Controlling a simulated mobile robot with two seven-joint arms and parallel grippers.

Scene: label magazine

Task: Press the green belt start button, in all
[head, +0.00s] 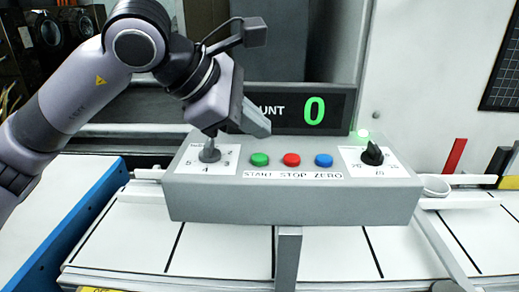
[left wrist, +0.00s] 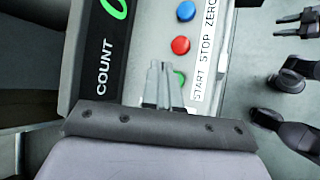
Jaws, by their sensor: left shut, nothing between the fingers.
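The green START button (head: 260,159) sits on the sloped top of a grey control box (head: 290,200), left of the red STOP button (head: 291,160) and the blue ZERO button (head: 323,160). My left gripper (head: 262,129) is shut and empty, its fingertips above and behind the green button in the head view. In the left wrist view the shut fingers (left wrist: 162,82) partly cover the green button (left wrist: 180,78). Whether they touch it cannot be told. The red button (left wrist: 180,45) and the blue button (left wrist: 186,11) show clear of the fingers.
A black selector knob (head: 372,154) is at the box's right, beside a lit green lamp (head: 363,133). Another knob (head: 209,152) is at its left, close below my left wrist. The COUNT display (head: 314,109) behind reads 0. White labels (head: 130,235) lie on the belt below.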

